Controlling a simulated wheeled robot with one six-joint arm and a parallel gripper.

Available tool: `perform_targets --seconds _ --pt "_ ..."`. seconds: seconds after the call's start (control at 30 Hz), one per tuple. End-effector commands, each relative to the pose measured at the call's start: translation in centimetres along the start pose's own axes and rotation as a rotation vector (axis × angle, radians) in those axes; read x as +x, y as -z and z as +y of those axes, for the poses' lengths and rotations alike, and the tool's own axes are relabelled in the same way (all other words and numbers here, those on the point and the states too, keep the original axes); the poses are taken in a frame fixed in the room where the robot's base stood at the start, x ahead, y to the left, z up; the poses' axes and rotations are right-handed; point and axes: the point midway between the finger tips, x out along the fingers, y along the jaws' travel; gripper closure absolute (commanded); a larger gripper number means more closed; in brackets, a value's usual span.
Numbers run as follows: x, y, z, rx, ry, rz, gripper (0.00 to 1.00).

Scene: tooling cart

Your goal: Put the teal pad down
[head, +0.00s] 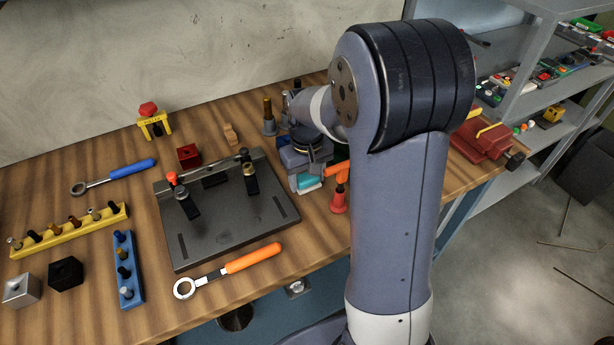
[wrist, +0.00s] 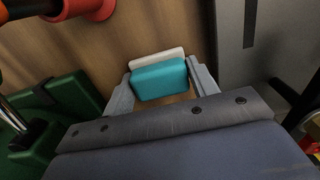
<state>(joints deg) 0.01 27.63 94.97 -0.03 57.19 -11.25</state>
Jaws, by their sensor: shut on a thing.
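The teal pad (head: 309,182) is a small block with a pale layer along one side. In the head view it shows just under my gripper (head: 306,172), close to the right edge of the dark fixture plate (head: 240,225). In the wrist view the teal pad (wrist: 160,80) sits between the two grey fingers of my gripper (wrist: 160,72), which are shut on its ends. Wood tabletop (wrist: 140,38) shows beyond it. I cannot tell whether the pad touches the table. My arm hides part of the table behind it.
A red-orange tool (head: 339,198) stands right of the pad. The dark plate carries clamps. An orange-handled wrench (head: 250,258) lies at its front edge. A red vise (head: 485,138) is at the right end. In the wrist view a green object (wrist: 60,110) is at left.

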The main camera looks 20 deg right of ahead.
Motion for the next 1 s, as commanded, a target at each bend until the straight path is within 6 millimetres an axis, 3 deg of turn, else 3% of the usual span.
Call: perform_targets --seconds 0.03,0.07,0.3,0.77,0.87,1.0 --pt "0.5 -0.1 0.0 0.000 0.000 -0.003 0.69" --pt "0.4 -0.1 0.0 0.000 0.000 -0.003 0.43" --pt "0.6 -0.2 -0.1 0.001 0.003 -0.008 0.23" --pt "0.5 -0.3 -0.3 0.000 0.007 -0.014 0.23" --pt "-0.4 -0.2 -0.3 -0.001 0.006 -0.011 0.23" --pt "-3.3 -0.1 -0.2 -0.001 0.003 -0.004 0.23"
